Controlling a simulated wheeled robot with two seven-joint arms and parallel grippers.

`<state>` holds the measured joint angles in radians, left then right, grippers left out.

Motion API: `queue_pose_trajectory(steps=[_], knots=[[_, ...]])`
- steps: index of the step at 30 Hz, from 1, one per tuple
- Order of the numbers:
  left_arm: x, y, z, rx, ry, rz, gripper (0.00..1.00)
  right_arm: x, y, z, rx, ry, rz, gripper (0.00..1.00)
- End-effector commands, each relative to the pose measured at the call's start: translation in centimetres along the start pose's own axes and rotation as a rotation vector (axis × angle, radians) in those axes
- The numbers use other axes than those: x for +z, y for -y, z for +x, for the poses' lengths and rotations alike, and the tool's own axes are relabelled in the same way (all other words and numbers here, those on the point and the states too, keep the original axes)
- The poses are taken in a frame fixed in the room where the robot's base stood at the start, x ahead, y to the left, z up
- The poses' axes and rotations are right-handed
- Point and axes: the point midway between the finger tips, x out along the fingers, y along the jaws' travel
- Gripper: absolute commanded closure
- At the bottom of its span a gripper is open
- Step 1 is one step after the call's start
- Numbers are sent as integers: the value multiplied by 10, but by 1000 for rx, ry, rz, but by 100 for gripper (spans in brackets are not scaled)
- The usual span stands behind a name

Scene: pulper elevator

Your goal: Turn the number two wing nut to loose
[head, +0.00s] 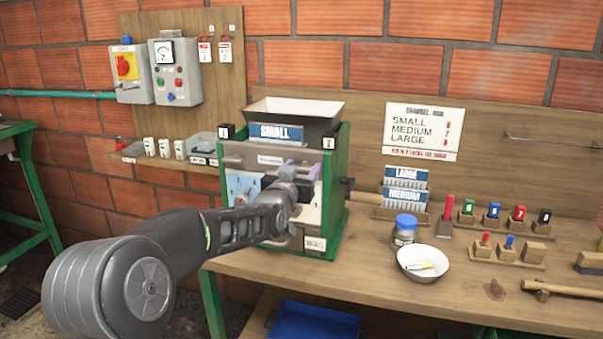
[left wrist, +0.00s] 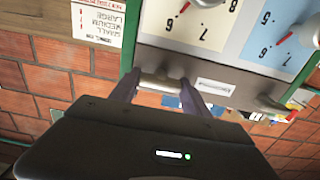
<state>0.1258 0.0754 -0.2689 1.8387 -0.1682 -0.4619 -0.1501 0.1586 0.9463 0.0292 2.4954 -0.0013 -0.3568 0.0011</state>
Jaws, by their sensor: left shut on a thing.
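The green-framed pulper (head: 337,190) stands on the bench with a SMALL plate on top. The gripper hides this nut in the head view. A grey knob-like part, perhaps the other wing nut (left wrist: 268,103), is apart at right. My right gripper is not in view.
Numbered dials with red pointers (left wrist: 203,18) sit close to my left gripper. The pulper's shaft (head: 347,184) sticks out at right. A lidded jar (head: 404,230) and white bowl (head: 423,262) stand on the bench (head: 380,300). LARGE and MEDIUM plates (head: 405,195) stand behind.

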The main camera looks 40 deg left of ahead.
Motion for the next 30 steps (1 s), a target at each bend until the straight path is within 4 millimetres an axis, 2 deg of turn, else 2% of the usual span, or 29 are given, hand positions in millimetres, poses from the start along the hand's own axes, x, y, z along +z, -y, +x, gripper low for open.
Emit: queue_pose_trajectory(steps=[1,2,9,20,23,30], knots=[[0,0,0,0,2,1,86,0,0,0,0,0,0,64],[0,0,0,0,2,1,44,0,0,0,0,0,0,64],[0,0,0,0,1,2,24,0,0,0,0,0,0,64],[1,0,-4,0,1,2,24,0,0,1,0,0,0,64],[1,0,-14,1,0,1,24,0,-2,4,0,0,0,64],[1,0,-52,1,-1,0,24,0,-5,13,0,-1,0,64]])
